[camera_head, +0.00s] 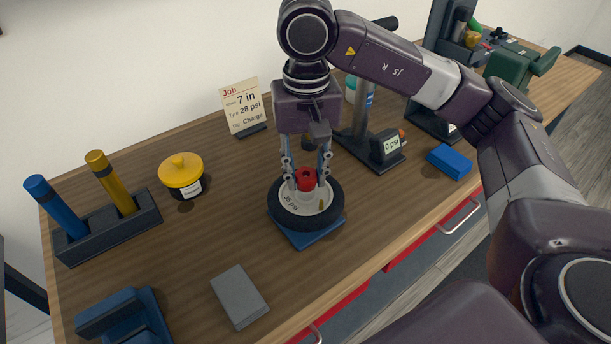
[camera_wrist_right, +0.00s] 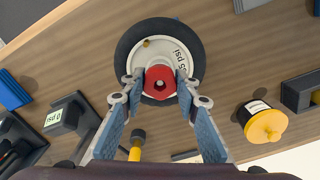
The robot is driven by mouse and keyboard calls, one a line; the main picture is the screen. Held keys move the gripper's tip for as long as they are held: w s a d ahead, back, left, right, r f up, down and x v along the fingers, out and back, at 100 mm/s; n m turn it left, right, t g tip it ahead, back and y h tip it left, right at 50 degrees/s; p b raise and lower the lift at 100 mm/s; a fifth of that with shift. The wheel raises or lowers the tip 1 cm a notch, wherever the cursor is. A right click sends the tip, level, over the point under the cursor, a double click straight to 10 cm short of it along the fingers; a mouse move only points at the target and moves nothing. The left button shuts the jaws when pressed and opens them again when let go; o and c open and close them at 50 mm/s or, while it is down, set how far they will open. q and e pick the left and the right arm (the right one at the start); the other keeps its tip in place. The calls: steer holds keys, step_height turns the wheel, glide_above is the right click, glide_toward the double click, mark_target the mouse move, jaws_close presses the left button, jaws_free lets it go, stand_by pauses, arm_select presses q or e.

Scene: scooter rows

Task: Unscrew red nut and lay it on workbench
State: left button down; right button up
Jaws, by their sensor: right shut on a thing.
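The red nut (camera_head: 306,176) sits at the centre of a small wheel (camera_head: 282,214) with a black tyre and a pale hub marked 35 psi. The wheel lies flat on a blue stand (camera_head: 308,238) on the wooden workbench (camera_head: 190,238). My right gripper (camera_head: 306,181) points straight down over the wheel and is shut on the red nut. The right wrist view shows its two fingertips (camera_wrist_right: 160,82) on either side of the nut (camera_wrist_right: 160,73). From these frames I cannot tell whether the nut is still on its thread. My left gripper is not in view.
A yellow-lidded jar (camera_head: 181,172), a holder (camera_head: 112,228) with blue and yellow handles and a grey block (camera_head: 239,296) stand left. A job card (camera_head: 243,105) stands behind. A gauge reading 0 psi (camera_head: 388,146) and a blue block (camera_head: 449,161) stand right. Bare wood lies front-left of the wheel.

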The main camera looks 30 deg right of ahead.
steer(key=shift+s+a+f+n+b, duration=0.1)
steer(key=shift+s+f+n+b, duration=0.15)
steer(key=shift+n, duration=0.3)
steer(key=shift+f+n+b, duration=0.1)
steer(key=shift+n+b, duration=0.25)
steer(key=shift+n, duration=0.2)
steer(key=shift+r+n, duration=0.1)
steer(key=shift+n, duration=0.7)
steer(key=o, duration=1.2)
steer(key=shift+s+r, duration=0.1)
steer(key=shift+r, duration=0.3)
step_height(320, 180, up, 12)
steer(key=shift+f, duration=0.15)
